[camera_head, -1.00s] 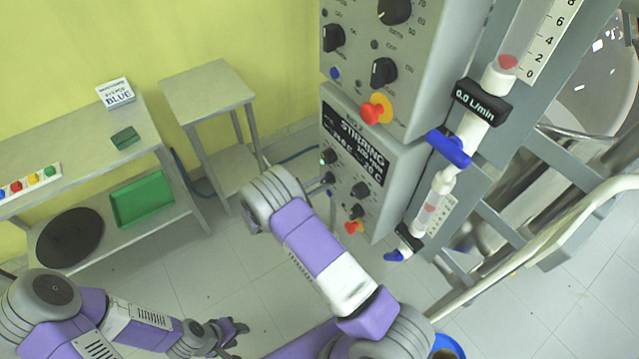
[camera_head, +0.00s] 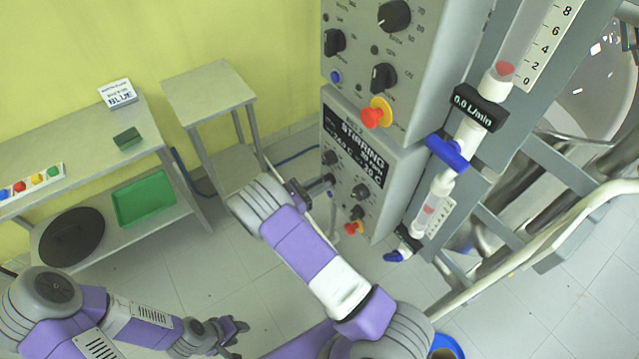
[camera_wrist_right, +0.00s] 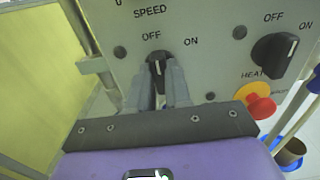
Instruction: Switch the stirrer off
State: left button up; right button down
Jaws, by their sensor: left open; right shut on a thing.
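The stirring panel (camera_head: 335,125) is a grey box with a dark display, low on the reactor frame. In the right wrist view its black switch knob (camera_wrist_right: 157,62) sits under the OFF and ON labels, its pointer roughly upright, nearer OFF than ON. My right gripper (camera_wrist_right: 160,82) is shut on this knob, one finger on each side; in the head view the gripper (camera_head: 316,186) reaches the panel's lower left. My left gripper (camera_head: 238,330) is open and empty, low over the floor.
A HEAT knob (camera_wrist_right: 274,55) and a red stop button (camera_wrist_right: 258,106) on yellow are to the right of the held knob. A second control box (camera_head: 400,60) is above. Flow tubes with blue valves (camera_head: 447,152) stand to the right. Shelves and a small table (camera_head: 208,92) stand left.

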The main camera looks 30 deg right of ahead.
dwell(0.3)
jog(key=c, duration=1.1)
grip_release()
jog(key=shift+o, duration=0.2)
jog(key=a, duration=0.7)
jog(key=shift+s+a, duration=0.3)
jog(key=shift+s, duration=0.1)
